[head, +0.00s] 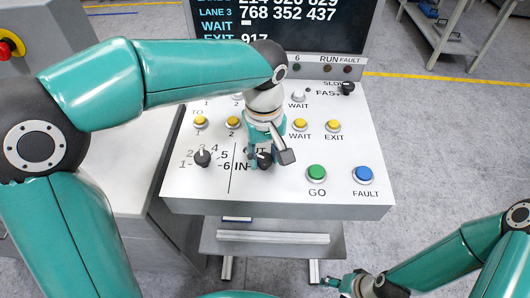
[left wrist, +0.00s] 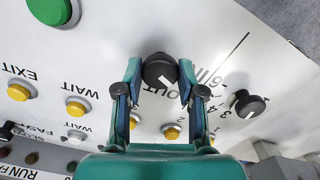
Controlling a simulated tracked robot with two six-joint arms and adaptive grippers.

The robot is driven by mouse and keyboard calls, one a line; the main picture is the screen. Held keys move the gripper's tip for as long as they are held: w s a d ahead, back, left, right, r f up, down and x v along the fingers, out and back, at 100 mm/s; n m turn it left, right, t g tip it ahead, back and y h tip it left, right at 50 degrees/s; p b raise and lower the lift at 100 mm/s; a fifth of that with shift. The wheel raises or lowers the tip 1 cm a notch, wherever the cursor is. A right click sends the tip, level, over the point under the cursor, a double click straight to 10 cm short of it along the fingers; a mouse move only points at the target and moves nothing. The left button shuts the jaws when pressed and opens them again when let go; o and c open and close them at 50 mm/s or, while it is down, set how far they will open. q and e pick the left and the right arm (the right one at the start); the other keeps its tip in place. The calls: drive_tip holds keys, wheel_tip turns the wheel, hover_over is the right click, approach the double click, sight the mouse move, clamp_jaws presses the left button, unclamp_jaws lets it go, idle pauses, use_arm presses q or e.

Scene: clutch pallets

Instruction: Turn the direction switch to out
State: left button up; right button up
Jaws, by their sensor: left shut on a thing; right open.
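The direction switch is a black round knob (left wrist: 159,69) on the white sloping panel, with IN and OUT lettering beside it. In the left wrist view a small white mark shows on its lower edge, towards the OUT lettering and slightly to the right. In the head view the knob (head: 265,161) is partly hidden by my left gripper (head: 266,156). My left gripper (left wrist: 158,82) is shut on the knob, one finger on each side. My right gripper (head: 343,284) is open and empty, low in front of the panel, away from it.
The six-position knob (head: 202,158) is left of the switch. Yellow buttons (head: 300,124) lie behind it; the green GO button (head: 316,173) and blue FAULT button (head: 363,175) are to the right. A dark display (head: 345,30) stands at the back.

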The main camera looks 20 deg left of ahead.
sight(264, 157)
use_arm(q)
drive_tip(key=m, duration=0.3)
drive_tip(key=shift+m, duration=0.4)
drive_tip(key=shift+m+p, duration=0.45)
drive_tip(key=shift+m, duration=1.45)
drive_tip(key=o, duration=1.1)
drive_tip(key=shift+o, duration=0.2)
wheel_tip(264, 157, up, 12)
